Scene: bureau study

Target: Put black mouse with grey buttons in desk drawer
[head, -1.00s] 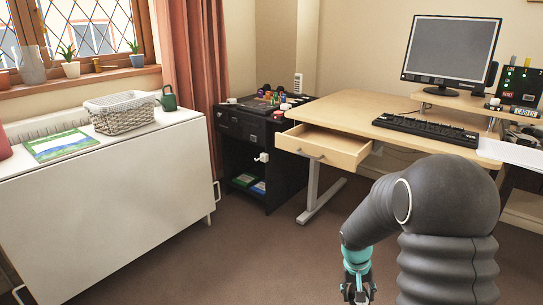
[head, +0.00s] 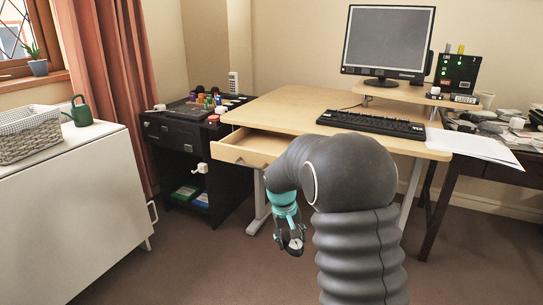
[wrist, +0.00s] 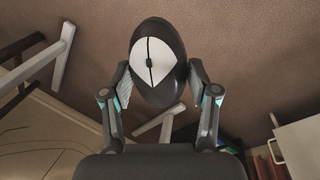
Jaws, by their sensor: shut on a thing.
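The black mouse with pale grey buttons (wrist: 157,62) is between the fingers of my gripper (wrist: 155,88) in the wrist view. My gripper is shut on it. In the head view my gripper (head: 293,245) hangs low in front of the desk, with only a small part of the mouse showing. The desk drawer (head: 243,150) is pulled open at the left of the light wood desk (head: 290,108). My gripper is below and to the right of the drawer front in the picture. Most of the drawer's inside shows; its right part is hidden behind my arm.
A black keyboard (head: 371,123) and a monitor (head: 387,40) are on the desk. A black cabinet (head: 178,140) with small items stands left of it. A white side table (head: 70,190) with a basket (head: 28,134) is at the left. The carpet between is clear.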

